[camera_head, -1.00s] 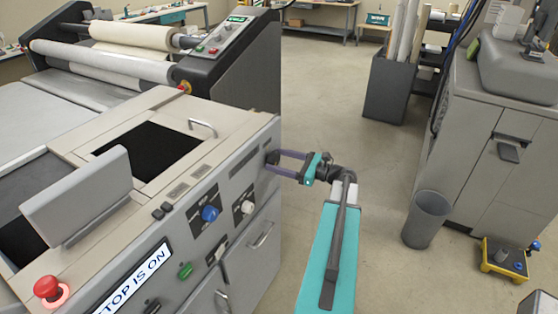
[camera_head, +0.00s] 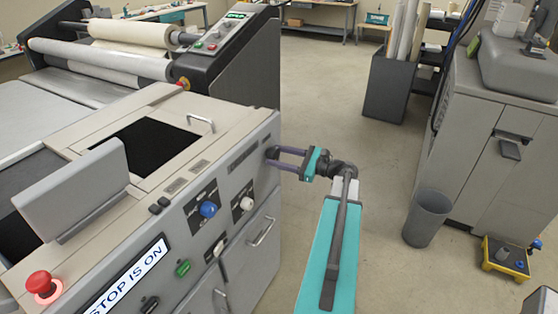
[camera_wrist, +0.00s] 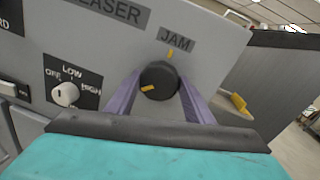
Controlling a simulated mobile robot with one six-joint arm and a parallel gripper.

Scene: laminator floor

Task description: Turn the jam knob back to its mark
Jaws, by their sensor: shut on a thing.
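The jam knob (camera_wrist: 160,76) is round and black, on the grey front panel under a JAM label (camera_wrist: 176,40). Its yellow pointer line (camera_wrist: 147,88) sits at the knob's lower left. The yellow mark (camera_wrist: 171,53) is on the panel just above the knob, so pointer and mark are not lined up. My gripper (camera_wrist: 160,88) has its two purple fingers on either side of the knob, shut on it. In the head view, my gripper (camera_head: 272,158) reaches the panel's right end, and the knob is mostly hidden by the fingertips.
Left of the jam knob are a white knob (camera_wrist: 66,94) marked LOW and HIGH and a blue knob (camera_head: 208,209). A lit red stop button (camera_head: 44,284) stands on the machine top. A grey bin (camera_head: 427,216) is on the floor at right. The middle floor is clear.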

